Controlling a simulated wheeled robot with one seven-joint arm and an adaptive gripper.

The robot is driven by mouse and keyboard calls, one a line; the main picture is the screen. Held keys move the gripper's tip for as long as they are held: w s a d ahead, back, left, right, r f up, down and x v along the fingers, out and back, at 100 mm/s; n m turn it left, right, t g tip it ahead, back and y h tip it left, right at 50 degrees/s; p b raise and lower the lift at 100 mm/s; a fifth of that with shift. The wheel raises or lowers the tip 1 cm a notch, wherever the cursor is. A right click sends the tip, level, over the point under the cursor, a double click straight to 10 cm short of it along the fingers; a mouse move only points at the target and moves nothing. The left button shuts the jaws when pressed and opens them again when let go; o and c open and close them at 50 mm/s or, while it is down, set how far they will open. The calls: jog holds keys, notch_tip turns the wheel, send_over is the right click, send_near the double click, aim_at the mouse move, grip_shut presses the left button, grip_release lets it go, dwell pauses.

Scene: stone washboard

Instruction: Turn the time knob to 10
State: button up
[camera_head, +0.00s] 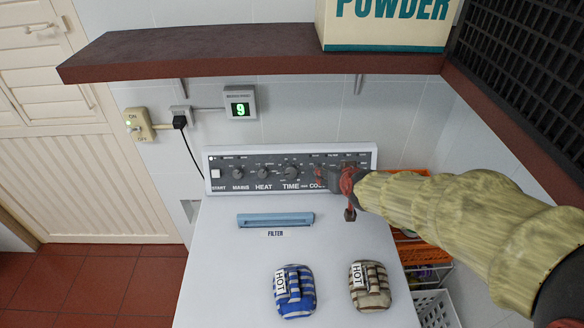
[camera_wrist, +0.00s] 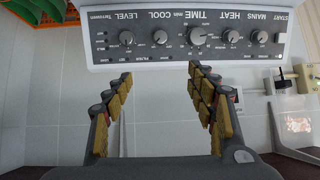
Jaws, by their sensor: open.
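The time knob (camera_head: 291,171) is a dark round dial above the TIME label on the machine's control panel (camera_head: 217,160). It also shows in the wrist view (camera_wrist: 197,35), where the panel appears upside down. Its exact pointer setting is too small to read. My gripper (camera_head: 346,188) is in front of the panel, right of the time knob, hiding the COOL area. In the wrist view my gripper (camera_wrist: 160,74) is open and empty. The cool knob (camera_wrist: 160,37) lines up with the gap between the fingers, and the time knob lies beyond the right finger. No contact shows.
A brown shelf (camera_head: 230,60) with a powder box (camera_head: 388,28) overhangs the panel. A blue filter handle (camera_head: 275,220) and two striped HOT mitts (camera_head: 295,291) (camera_head: 370,287) are on the machine top. The heat knob (camera_head: 264,172) is left of the time knob.

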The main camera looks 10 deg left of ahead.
jog(key=w+a+f+n+t+p, duration=0.1)
jog(key=w+a+f+t+p, duration=0.15)
jog(key=w+a+f, duration=0.5)
jog(key=p, duration=0.2)
send_near(291, 173)
jog(key=f, duration=0.1)
jog(key=shift+n+t, duration=0.3)
jog(key=shift+t, duration=0.15)
jog(key=shift+x, duration=4.15)
jog(key=shift+a+r, duration=0.1)
jog(key=shift+a, duration=0.05)
jog(key=c, duration=1.1)
jog(key=shift+c, duration=0.3)
